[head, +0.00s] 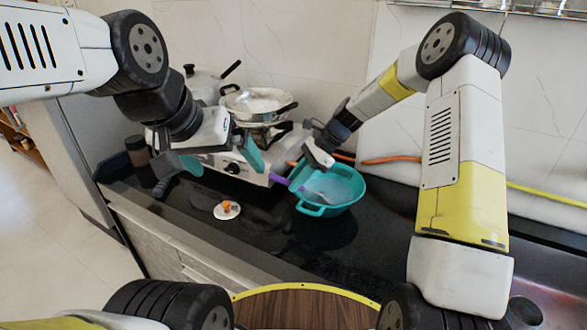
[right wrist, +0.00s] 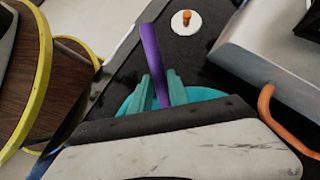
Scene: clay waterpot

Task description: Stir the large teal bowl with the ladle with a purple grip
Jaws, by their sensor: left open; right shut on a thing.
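The large teal bowl (head: 345,207) stands on the dark counter in the middle of the head view. Part of it shows behind my fingers in the right wrist view (right wrist: 128,105). The ladle's purple grip (head: 280,180) sticks out left of the bowl, and its lower end reaches into the bowl. Whether it touches the bottom, I cannot tell. My right gripper (head: 297,183) is shut on the ladle at the bowl's left rim; the purple grip also stands between the teal fingers in the right wrist view (right wrist: 151,50). My left gripper (head: 222,163) is open and empty, left of the bowl.
A white saucer (head: 219,213) with a small orange thing lies left of the bowl. A stove (head: 232,166) with a pan (head: 257,101) and a lidded pot (head: 203,85) stands behind. An orange hose (head: 390,159) runs along the wall. The counter's front strip is clear.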

